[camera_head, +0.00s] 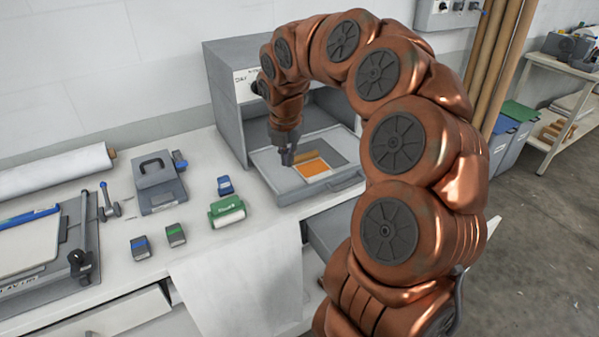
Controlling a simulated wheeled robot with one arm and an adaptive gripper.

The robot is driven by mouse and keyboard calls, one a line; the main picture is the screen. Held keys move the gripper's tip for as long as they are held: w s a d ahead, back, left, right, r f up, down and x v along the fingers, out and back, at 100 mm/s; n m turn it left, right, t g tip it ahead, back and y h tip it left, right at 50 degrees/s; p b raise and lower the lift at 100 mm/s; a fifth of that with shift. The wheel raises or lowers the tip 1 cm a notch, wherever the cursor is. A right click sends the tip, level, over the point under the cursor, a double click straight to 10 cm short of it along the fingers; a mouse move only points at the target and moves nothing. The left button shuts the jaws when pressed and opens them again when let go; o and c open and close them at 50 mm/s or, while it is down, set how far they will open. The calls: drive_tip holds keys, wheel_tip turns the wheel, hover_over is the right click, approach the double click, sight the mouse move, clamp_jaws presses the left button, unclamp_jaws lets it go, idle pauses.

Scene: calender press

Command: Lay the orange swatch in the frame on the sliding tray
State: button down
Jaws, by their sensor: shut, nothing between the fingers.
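The orange swatch (311,168) lies on the sliding tray, inside or on a pale rectangular frame (323,178). A pale border shows along its near and right edges; I cannot tell how squarely it sits. The sliding tray (285,189) is pulled out from the grey press (224,107). My gripper (287,162) is shut and empty, pointing down over the tray just left of the swatch. I cannot tell whether its fingertips touch the tray. My arm arches above and hides part of the press and the tray's right side.
A green-and-white block (227,212), a small blue item (225,186) and two small dark blocks stand left of the tray. A grey handled device (158,183), a white roll (55,171) and a paper trimmer (45,262) lie farther left. An open drawer (332,231) is below the tray.

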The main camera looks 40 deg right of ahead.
drive_tip(key=n, duration=0.2)
approach(300, 179)
drive_tip(key=shift+h, duration=0.3)
drive_tip(key=p+x, duration=0.1)
drive_tip(key=x, duration=0.2)
drive_tip(key=p+x, duration=0.1)
drive_tip(key=x, duration=0.3)
drive_tip(key=shift+a+p, duration=0.25)
drive_tip(key=shift+p, duration=0.15)
